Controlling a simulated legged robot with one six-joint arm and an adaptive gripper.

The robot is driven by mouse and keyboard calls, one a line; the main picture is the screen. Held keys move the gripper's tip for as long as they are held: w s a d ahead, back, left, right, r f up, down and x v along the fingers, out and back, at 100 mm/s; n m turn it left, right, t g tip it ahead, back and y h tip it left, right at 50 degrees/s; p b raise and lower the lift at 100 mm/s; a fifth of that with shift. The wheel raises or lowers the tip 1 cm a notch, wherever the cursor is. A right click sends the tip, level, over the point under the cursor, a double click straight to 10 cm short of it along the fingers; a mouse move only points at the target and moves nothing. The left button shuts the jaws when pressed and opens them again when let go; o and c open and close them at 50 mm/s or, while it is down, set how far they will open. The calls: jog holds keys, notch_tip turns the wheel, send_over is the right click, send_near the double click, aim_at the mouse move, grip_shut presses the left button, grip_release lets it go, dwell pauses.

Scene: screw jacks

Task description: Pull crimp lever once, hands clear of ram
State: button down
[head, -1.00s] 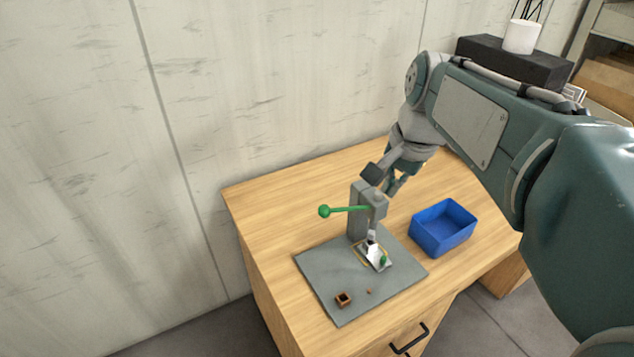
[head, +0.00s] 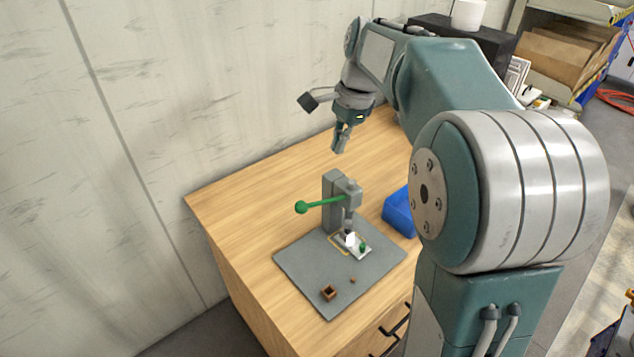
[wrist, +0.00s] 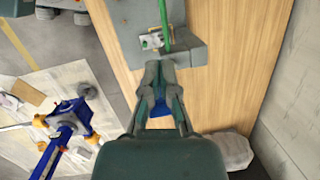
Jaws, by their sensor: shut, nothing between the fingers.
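The crimp press (head: 333,203) stands upright on a grey base plate (head: 322,280) on the wooden desk. Its green lever (head: 322,204) sticks out to the left and ends in a round green knob (head: 301,207). A small white and green piece (head: 352,243) sits under the ram, above a yellow-edged patch. My gripper (head: 339,150) is shut and empty in the air above and behind the press, apart from the lever. In the wrist view my fingers (wrist: 160,68) point towards the press, and the green lever (wrist: 165,22) shows beyond their tips.
A blue bin (head: 398,212) stands right of the plate, partly hidden by my arm. A small brown open box (head: 328,293) and a tiny brown piece (head: 352,280) lie at the plate's front. The desk (head: 240,200) is bare left of the press. A wall stands behind.

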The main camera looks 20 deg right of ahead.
send_near(308, 205)
notch_tip(308, 205, down, 5)
jog(key=w+d, duration=0.1)
jog(key=d, duration=0.1)
jog(key=shift+s+a+f, duration=0.1)
jog(key=shift+a+f, duration=0.2)
jog(key=shift+a, duration=0.3)
jog(key=shift+s+a+f, duration=0.15)
jog(key=shift+a+f, duration=0.1)
jog(key=shift+a, duration=0.3)
jog(key=shift+a+f, duration=0.3)
jog(key=shift+a, duration=0.25)
jog(key=shift+s+f, duration=0.1)
